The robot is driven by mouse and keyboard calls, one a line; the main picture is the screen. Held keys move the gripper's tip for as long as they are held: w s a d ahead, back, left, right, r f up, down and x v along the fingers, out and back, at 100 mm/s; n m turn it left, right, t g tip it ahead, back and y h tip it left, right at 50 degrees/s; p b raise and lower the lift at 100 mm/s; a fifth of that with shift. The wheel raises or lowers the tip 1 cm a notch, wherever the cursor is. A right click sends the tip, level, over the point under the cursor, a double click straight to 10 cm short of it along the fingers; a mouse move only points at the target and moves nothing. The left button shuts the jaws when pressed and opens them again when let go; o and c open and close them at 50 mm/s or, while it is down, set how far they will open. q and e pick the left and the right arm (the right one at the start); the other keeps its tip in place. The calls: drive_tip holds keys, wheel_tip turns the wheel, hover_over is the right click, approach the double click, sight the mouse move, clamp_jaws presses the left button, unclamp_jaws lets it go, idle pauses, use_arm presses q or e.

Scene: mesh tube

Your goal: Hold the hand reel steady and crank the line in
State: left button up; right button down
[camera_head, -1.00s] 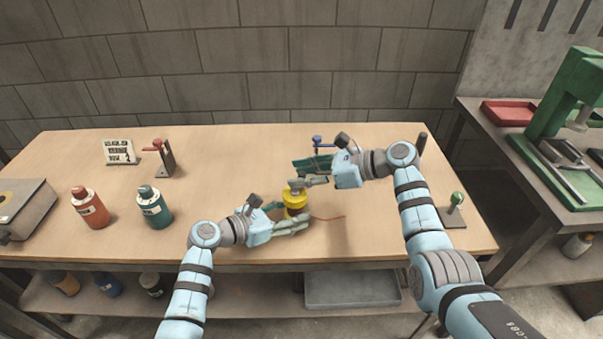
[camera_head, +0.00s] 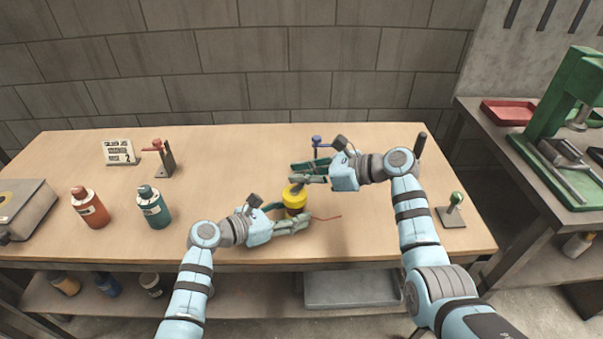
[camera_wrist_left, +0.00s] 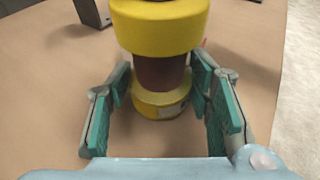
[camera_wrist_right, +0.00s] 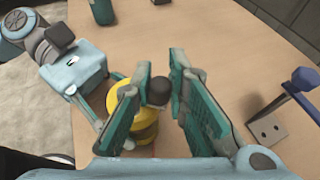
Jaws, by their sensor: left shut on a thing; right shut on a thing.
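The yellow hand reel (camera_head: 295,197) stands upright near the front middle of the table. Its yellow upper flange, brown wound core and yellow lower flange show in the left wrist view (camera_wrist_left: 160,25). My left gripper (camera_head: 300,224) has its fingers on either side of the reel, low down, and is shut on it. My right gripper (camera_head: 300,175) is above the reel, shut on the dark crank knob (camera_wrist_right: 158,92), which shows between its fingers in the right wrist view. A thin red line (camera_head: 328,218) lies on the table to the right of the reel.
A blue-topped lever stand (camera_head: 317,143) is behind my right gripper, a green-knobbed stand (camera_head: 455,204) at the right. A red bottle (camera_head: 90,208), a green bottle (camera_head: 153,207), a sign (camera_head: 119,152) and a red-handled stand (camera_head: 161,158) are at the left.

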drive_tip(key=shift+s+d+m+t+h, duration=0.2)
drive_tip(key=shift+m+t+h, duration=0.35)
drive_tip(key=shift+m+t, duration=0.3)
drive_tip(key=shift+s+d+m+t+h, duration=0.1)
drive_tip(key=shift+s+m+t+h, duration=0.1)
drive_tip(key=shift+m+t+h, duration=0.55)
drive_tip(key=shift+s+d+m+t+h, duration=0.15)
drive_tip(key=shift+m+t+h, duration=0.25)
drive_tip(key=shift+m+t, duration=0.55)
drive_tip(key=c, duration=1.5)
unclamp_jaws()
drive_tip(key=shift+c, duration=0.2)
drive_tip(key=v, duration=1.2)
